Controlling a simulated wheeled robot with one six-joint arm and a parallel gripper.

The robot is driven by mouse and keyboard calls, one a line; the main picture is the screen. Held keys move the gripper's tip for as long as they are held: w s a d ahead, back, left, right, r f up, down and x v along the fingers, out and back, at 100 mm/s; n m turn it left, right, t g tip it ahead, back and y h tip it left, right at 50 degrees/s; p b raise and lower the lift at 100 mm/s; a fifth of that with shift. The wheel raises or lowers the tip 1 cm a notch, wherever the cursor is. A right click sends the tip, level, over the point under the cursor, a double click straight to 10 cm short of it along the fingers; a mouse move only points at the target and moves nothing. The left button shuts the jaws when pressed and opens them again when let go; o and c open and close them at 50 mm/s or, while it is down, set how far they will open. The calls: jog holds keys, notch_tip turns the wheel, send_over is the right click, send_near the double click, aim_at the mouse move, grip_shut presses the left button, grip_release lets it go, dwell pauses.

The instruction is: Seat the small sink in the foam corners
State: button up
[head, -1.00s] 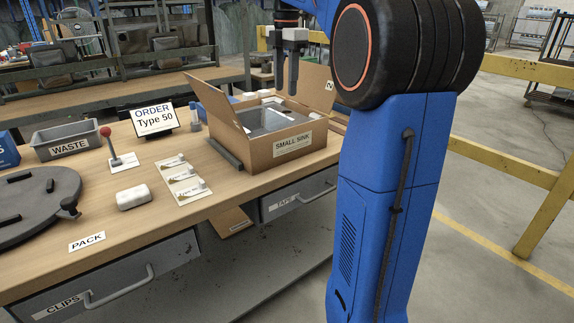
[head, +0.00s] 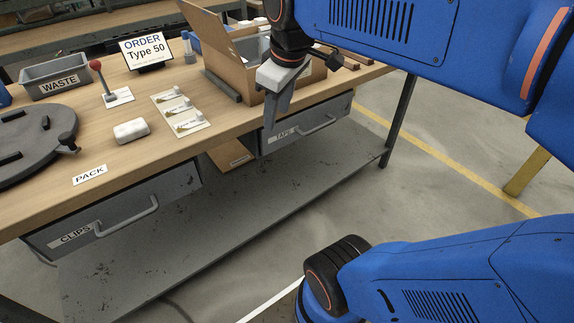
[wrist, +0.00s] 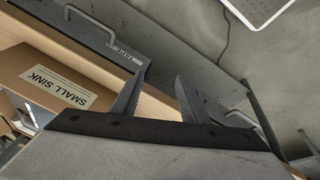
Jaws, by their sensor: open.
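The cardboard box (head: 213,42) stands open at the right end of the bench. Its SMALL SINK label (wrist: 58,88) shows in the wrist view. A sliver of grey, likely the small sink, shows inside the box, but my arm hides most of it. I cannot tell how it sits, and I cannot make out the foam corners. My gripper (head: 270,122) is open and empty, with its fingers pointing down just in front of the box, by the bench's front edge. In the wrist view my gripper (wrist: 163,72) has its two fingers apart beside the labelled face.
The TAPE drawer (head: 305,127) lies under the bench edge near my gripper. The lower shelf is largely clear.

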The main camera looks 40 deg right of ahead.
jog(key=s+a+f+m+t, duration=0.1)
jog(key=s+a+f+m, duration=0.2)
jog(key=f, duration=0.7)
jog(key=s+m, duration=0.2)
jog(key=s, duration=0.2)
jog(key=shift+s, duration=0.4)
